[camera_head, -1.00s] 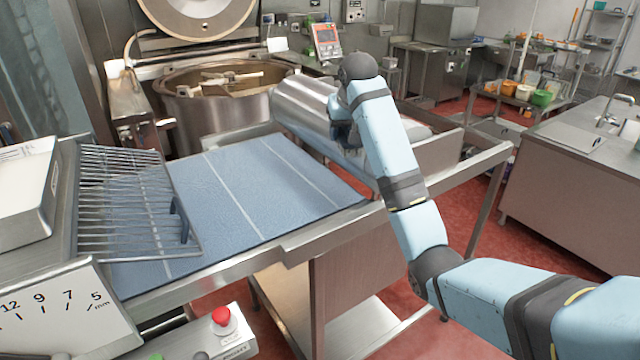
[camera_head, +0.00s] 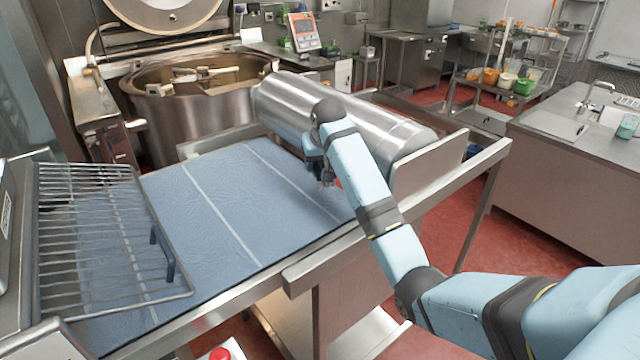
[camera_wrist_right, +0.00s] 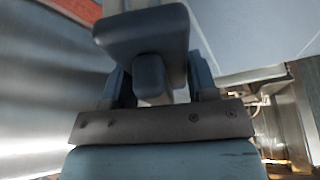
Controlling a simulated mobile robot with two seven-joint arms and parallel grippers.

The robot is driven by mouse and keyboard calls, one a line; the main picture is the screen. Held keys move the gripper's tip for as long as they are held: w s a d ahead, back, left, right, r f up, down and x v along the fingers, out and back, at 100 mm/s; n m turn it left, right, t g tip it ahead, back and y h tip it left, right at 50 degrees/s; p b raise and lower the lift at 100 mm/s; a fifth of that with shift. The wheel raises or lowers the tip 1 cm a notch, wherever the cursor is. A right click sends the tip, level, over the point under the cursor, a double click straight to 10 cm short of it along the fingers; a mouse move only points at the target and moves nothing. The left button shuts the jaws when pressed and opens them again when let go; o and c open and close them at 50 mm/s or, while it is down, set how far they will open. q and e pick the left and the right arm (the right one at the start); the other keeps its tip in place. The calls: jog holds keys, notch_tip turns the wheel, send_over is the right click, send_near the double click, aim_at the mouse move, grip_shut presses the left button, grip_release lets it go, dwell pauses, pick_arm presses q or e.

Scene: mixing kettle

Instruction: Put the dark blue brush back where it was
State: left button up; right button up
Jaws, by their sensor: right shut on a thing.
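The dark blue brush (camera_wrist_right: 140,35) shows in the right wrist view, its block close in front of the fingers and its short stem (camera_wrist_right: 152,78) between them. My right gripper (camera_wrist_right: 158,92) is shut on this stem. In the head view my right gripper (camera_head: 327,174) points down beside the steel drum, low over the right part of the blue belt. I cannot make out the brush clearly there, as the wrist and arm cover much of it. My left gripper is out of view.
The steel drum (camera_head: 284,103) lies across the blue belt (camera_head: 215,190), close behind my right gripper. A wire guard (camera_head: 95,235) covers the belt's left end. The mixing kettle (camera_head: 195,115) stands behind. A steel counter (camera_head: 590,165) is at the right, beyond open red floor.

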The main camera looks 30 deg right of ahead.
notch_tip(320, 180, down, 3)
jog(key=shift+f, duration=0.15)
notch_tip(320, 180, down, 4)
jog(key=shift+r+p, duration=0.25)
jog(key=shift+p, duration=0.25)
jog(key=shift+f, duration=0.45)
jog(key=o, duration=0.8)
jog(key=shift+f, duration=0.1)
